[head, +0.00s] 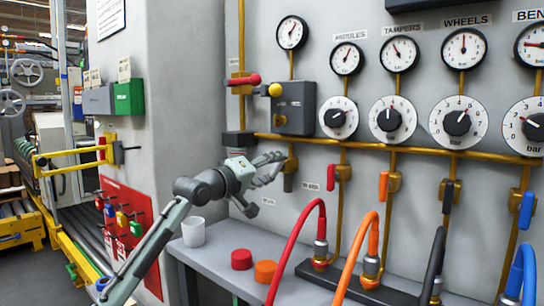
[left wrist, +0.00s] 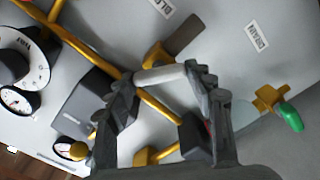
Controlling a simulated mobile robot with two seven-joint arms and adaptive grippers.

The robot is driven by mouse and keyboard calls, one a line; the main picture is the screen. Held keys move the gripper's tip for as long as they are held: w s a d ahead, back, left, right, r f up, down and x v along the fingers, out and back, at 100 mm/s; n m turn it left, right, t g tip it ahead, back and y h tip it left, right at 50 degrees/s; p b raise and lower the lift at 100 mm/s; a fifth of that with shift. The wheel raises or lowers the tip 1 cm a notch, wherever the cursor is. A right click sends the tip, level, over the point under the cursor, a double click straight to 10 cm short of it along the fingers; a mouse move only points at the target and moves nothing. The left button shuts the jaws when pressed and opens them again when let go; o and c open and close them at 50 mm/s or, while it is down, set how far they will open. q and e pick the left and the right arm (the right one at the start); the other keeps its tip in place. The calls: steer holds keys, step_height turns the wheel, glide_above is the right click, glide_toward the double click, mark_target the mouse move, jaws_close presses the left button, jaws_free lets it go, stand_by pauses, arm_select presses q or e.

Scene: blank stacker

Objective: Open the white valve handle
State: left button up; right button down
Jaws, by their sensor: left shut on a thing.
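My left gripper (head: 272,167) reaches to the wall panel, just below a grey box with a yellow button. In the left wrist view its fingers (left wrist: 165,84) are closed on the two ends of a short white bar, the white valve handle (left wrist: 163,74). The handle lies across between the fingertips, near the brass pipe. In the head view the fingers cover it, so its turn angle is hard to tell there. My right gripper is not in view.
A dark-handled valve (head: 288,183) is close beside the fingers. A red-handled valve (head: 331,177) and gauges are to the right. Below, a grey bench (head: 215,262) carries a white cup (head: 193,232), a red cap (head: 241,259) and an orange cap (head: 265,271). A green handle (left wrist: 290,117) shows in the wrist view.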

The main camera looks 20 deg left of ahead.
arm_select(q)
steer(key=n+p, duration=0.2)
steer(key=n, duration=0.1)
steer(key=shift+n, duration=1)
steer(key=shift+f+n, duration=0.1)
steer(key=shift+n, duration=0.7)
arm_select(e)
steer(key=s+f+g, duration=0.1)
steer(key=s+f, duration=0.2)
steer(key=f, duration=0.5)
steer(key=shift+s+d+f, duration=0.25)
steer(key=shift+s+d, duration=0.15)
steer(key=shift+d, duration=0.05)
arm_select(q)
steer(key=o, duration=1.2)
steer(key=shift+c, duration=0.2)
steer(key=v, duration=1.2)
